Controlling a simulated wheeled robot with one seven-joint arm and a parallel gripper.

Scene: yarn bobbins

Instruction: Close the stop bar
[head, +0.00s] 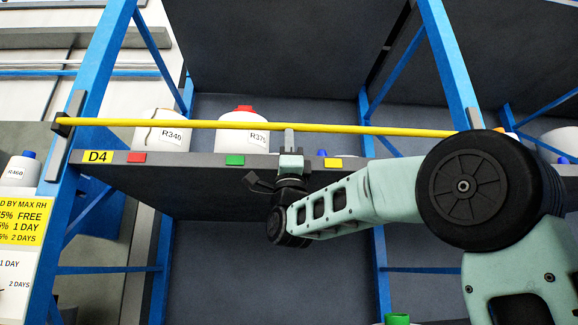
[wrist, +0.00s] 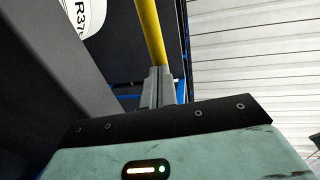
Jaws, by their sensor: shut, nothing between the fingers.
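The stop bar is a long yellow bar (head: 230,124) across the front of the shelf. Its left end is at a dark bracket (head: 66,125) on the left blue post, and its right end runs to the right post, partly hidden by my arm. My gripper (head: 289,137) is shut and empty, pointing up just below the bar near its middle. In the wrist view the bar (wrist: 150,30) runs up from just beyond the grey fingertips (wrist: 158,82). I cannot tell whether they touch it.
The shelf edge (head: 190,159) carries a D4 label and coloured tags. Blue posts (head: 82,95) frame the bay. A green-topped item (head: 397,319) shows below.

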